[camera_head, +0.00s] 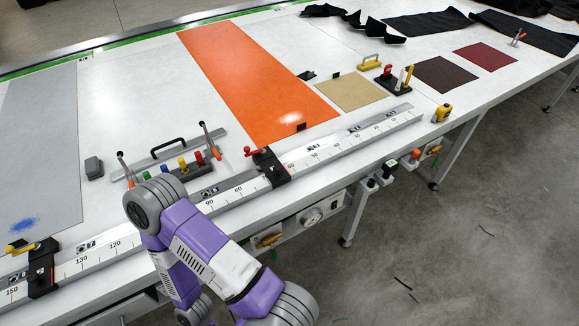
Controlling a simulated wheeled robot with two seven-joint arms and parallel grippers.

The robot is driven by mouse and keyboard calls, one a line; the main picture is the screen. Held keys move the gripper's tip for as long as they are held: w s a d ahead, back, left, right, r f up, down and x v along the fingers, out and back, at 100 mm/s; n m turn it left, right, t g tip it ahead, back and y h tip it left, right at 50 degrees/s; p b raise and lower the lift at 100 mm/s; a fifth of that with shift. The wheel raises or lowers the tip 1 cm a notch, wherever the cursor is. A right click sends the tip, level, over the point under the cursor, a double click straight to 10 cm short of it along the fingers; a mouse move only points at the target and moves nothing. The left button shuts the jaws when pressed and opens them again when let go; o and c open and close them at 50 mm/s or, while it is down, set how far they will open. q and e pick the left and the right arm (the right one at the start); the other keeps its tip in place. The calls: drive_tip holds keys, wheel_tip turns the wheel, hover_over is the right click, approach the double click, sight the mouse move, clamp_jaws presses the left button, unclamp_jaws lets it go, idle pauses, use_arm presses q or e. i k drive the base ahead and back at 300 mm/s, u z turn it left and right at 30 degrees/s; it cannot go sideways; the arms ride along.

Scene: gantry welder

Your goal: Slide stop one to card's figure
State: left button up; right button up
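A black stop with a red handle (270,167) sits across the metal ruler rail (330,151), near the 70 to 80 marks. A second black stop with a yellow handle (42,268) sits on the rail at the far left, near the 150 mark. The frame does not show which is stop one. A small black tag (301,127) lies at the orange sheet's near edge; I cannot read a figure on it, and no clear card shows. My purple arm covers part of the rail left of the red-handled stop. Neither gripper shows.
An orange sheet (250,80), a tan square (350,92) and a grey sheet (40,140) lie on the white table. A rack with coloured knobs (183,165) stands behind the rail. A yellow object (442,113) stands at the rail's right end. Floor at right is mostly clear.

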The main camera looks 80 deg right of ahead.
sight(277, 175)
drive_tip(key=z, duration=2.65)
drive_tip(key=k, duration=0.85)
drive_tip(key=z, duration=1.15)
drive_tip(key=i, duration=1.05)
drive_tip(key=u, duration=2.25)
